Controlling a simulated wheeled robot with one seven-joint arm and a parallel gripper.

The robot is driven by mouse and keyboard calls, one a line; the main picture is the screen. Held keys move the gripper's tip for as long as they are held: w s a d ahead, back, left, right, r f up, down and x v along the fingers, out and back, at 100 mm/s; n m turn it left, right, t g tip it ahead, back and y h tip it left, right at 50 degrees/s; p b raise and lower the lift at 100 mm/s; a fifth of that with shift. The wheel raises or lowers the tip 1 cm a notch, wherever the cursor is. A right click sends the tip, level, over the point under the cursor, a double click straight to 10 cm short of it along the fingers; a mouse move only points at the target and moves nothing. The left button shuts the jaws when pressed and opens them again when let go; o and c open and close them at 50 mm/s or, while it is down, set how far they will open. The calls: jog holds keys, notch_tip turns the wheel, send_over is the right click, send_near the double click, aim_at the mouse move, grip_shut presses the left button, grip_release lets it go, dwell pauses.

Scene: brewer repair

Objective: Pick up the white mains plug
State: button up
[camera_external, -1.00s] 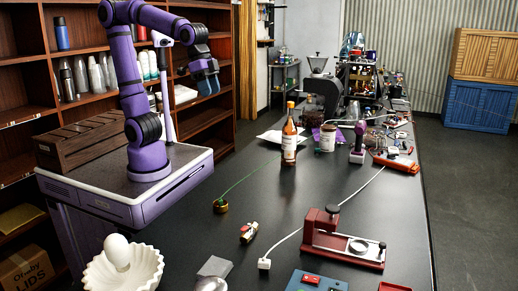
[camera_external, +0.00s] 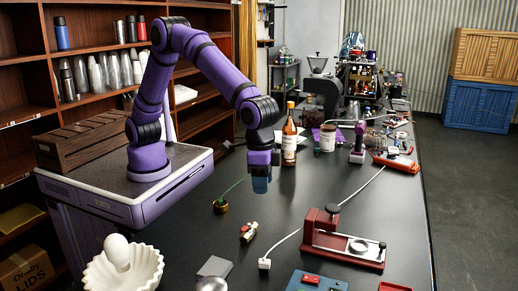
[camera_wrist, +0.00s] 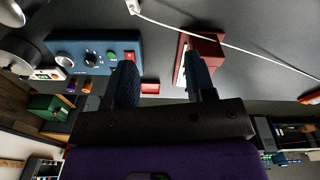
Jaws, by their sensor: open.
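The white mains plug (camera_external: 264,264) lies on the dark bench in front of my arm, its white cord running up to the right toward the red-brown press-like device (camera_external: 345,240). The plug also shows at the top edge of the wrist view (camera_wrist: 133,7), with its cord crossing to the right. My gripper (camera_external: 261,186) points down over the bench, above and behind the plug and well apart from it. In the wrist view my gripper (camera_wrist: 162,78) has its two fingers spread with nothing held between them.
A small brass-and-red fitting (camera_external: 249,232) and a grey block (camera_external: 215,267) lie left of the plug. A blue control box (camera_external: 317,283) is to its right. A brown bottle (camera_external: 289,140) stands behind my gripper.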

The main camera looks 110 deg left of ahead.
send_over(265, 261)
notch_tip(265, 261, down, 10)
jog(key=shift+d+f+g, duration=0.15)
jog(key=shift+f+g, duration=0.2)
jog(key=shift+g, duration=0.05)
jog(key=f, duration=1)
jog(key=shift+a+f, duration=0.25)
grip_shut()
